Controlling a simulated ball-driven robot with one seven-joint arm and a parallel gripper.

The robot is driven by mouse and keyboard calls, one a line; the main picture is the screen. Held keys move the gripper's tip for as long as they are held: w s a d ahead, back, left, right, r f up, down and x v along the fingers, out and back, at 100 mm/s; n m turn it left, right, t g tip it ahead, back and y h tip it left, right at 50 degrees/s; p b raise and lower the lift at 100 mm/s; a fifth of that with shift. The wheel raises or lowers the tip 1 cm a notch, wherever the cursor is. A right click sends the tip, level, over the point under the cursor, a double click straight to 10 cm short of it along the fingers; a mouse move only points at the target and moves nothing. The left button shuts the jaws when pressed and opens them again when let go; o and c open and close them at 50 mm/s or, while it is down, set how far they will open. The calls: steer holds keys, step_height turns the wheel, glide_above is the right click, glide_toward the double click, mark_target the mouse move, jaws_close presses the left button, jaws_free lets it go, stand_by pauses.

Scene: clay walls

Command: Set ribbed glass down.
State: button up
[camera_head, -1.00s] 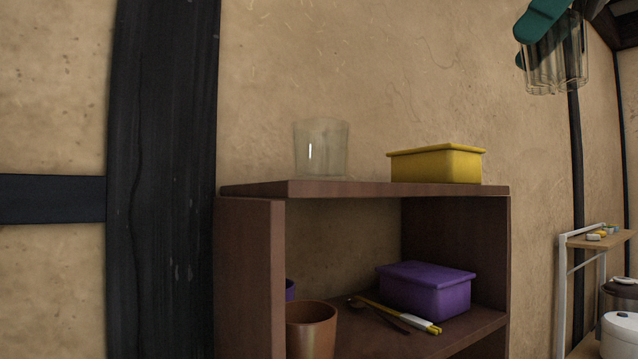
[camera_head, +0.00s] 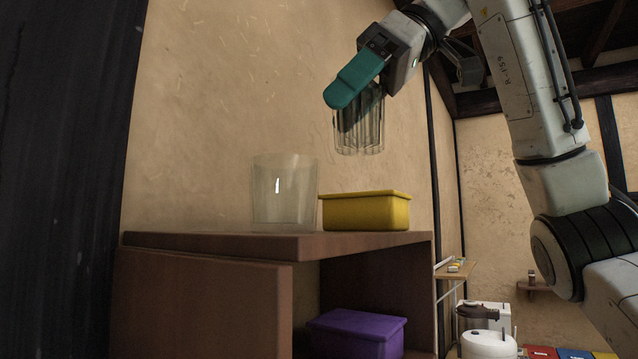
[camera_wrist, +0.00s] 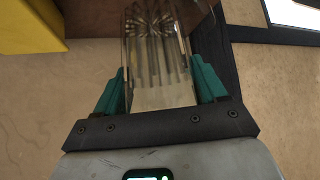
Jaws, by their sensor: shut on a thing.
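The ribbed glass (camera_head: 362,128) is clear and upright in the head view, in the air above and slightly behind the yellow box. My gripper (camera_head: 350,82), with teal fingers, is shut on its upper part. In the wrist view the ribbed glass (camera_wrist: 160,55) lies between the two teal fingers of my gripper (camera_wrist: 162,90), and its patterned base shows. The brown shelf (camera_head: 215,245) is below, with a plain clear glass (camera_head: 284,192) and a yellow lidded box (camera_head: 366,212) on its top. The ribbed glass touches neither of them in the head view.
A purple box (camera_head: 356,334) stands inside the shelf's compartment. The shelf top near its front left is bare. A small side rack (camera_head: 455,268) and a white pot-like appliance (camera_head: 488,343) stand farther right. A dark post (camera_head: 65,180) is at the left.

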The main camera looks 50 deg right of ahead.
steer(key=w+f, duration=0.1)
steer(key=f, duration=0.2)
steer(key=w+f, duration=0.2)
steer(key=f, duration=0.1)
steer(key=w+d+f, duration=0.1)
steer(key=w+f, duration=0.1)
steer(key=f, duration=0.1)
steer(key=shift+w, duration=0.15)
steer(key=shift+f, duration=0.1)
steer(key=shift+f, duration=0.15)
steer(key=o, duration=0.9)
steer(key=shift+c, duration=0.2)
